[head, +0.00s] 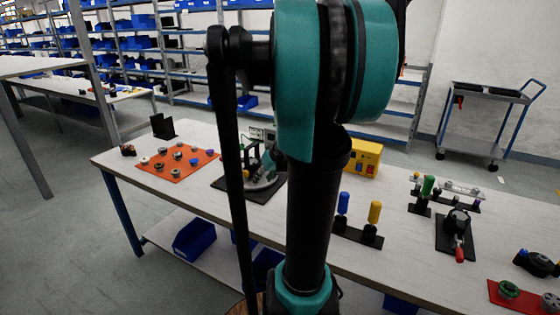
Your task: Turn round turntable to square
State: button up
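A round grey disc (266,181), which looks like the turntable, sits on a black base plate (232,183) on the table, left of the middle. A dark green upright frame (245,150) and a small blue part stand at it. My arm's dark links pass in front and hide part of the disc and plate. I cannot make out a square mark or which way the disc is turned. My gripper does not show.
The white table (400,242) holds an orange mat (177,172) with several small parts, a yellow box (362,158), blue and yellow handles (374,213), a black device with a red-tipped lever (457,223) and a red mat (520,298). A grey cart (487,115) stands behind.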

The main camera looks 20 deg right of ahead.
jog(key=w+d+r+t, duration=0.1)
jog(key=w+d+r, duration=0.25)
jog(key=d, duration=0.35)
jog(key=w+d+r+t, duration=0.1)
jog(key=w+d+r, duration=0.1)
jog(key=w+d, duration=0.45)
jog(key=shift+n, duration=0.3)
jog(key=x, duration=1.6)
jog(key=shift+s+d+f, duration=0.35)
jog(key=shift+f, duration=0.05)
jog(key=shift+c, duration=0.2)
grip_shut()
